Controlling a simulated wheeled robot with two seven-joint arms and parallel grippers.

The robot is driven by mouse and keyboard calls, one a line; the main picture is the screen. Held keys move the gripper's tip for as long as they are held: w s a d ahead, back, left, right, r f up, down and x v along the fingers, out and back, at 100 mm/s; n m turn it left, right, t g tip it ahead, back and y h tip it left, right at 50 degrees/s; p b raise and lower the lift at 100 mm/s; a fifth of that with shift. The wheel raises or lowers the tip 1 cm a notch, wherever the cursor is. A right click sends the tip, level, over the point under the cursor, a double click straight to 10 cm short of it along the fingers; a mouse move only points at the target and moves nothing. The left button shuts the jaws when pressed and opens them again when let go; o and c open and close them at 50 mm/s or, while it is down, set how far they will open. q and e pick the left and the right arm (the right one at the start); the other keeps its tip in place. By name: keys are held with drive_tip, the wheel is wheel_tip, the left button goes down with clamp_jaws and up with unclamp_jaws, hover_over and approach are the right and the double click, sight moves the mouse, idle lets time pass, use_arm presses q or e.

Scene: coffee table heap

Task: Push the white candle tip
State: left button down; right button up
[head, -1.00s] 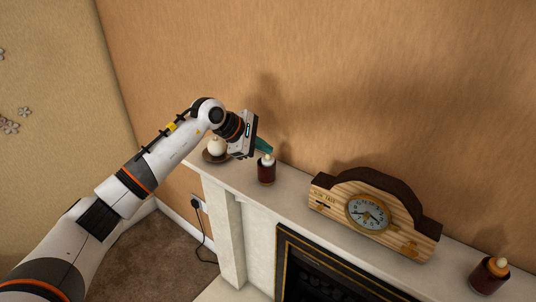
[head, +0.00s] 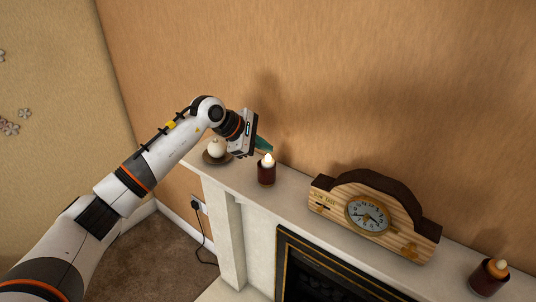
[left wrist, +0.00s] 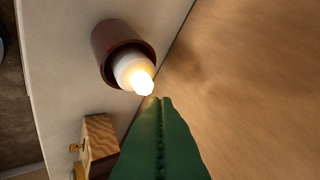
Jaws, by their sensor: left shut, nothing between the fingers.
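The white candle (head: 267,161) stands upright in a dark red holder (head: 267,176) on the mantelpiece. Its tip glows bright. In the left wrist view, the white candle (left wrist: 132,71) has a glowing tip (left wrist: 142,83), and the dark red holder (left wrist: 108,45) surrounds its base. My left gripper (head: 271,150) is shut and empty, its green fingers just behind the candle tip in the head view. In the left wrist view, the fingertips (left wrist: 159,99) lie close beside the glowing tip; I cannot tell whether they touch. My right gripper is not in view.
A round white candle (head: 217,148) on a brown dish (head: 207,157) stands to the left, beneath my wrist. A wooden clock (head: 348,212) stands to the right. An orange candle in a dark red holder (head: 484,279) is at far right. The wall (head: 380,90) rises close behind.

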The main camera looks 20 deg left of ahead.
use_arm(q)
drive_tip(key=shift+r, duration=0.1)
wheel_tip(320, 180, up, 6)
drive_tip(key=p, duration=0.2)
drive_tip(key=shift+p, duration=0.4)
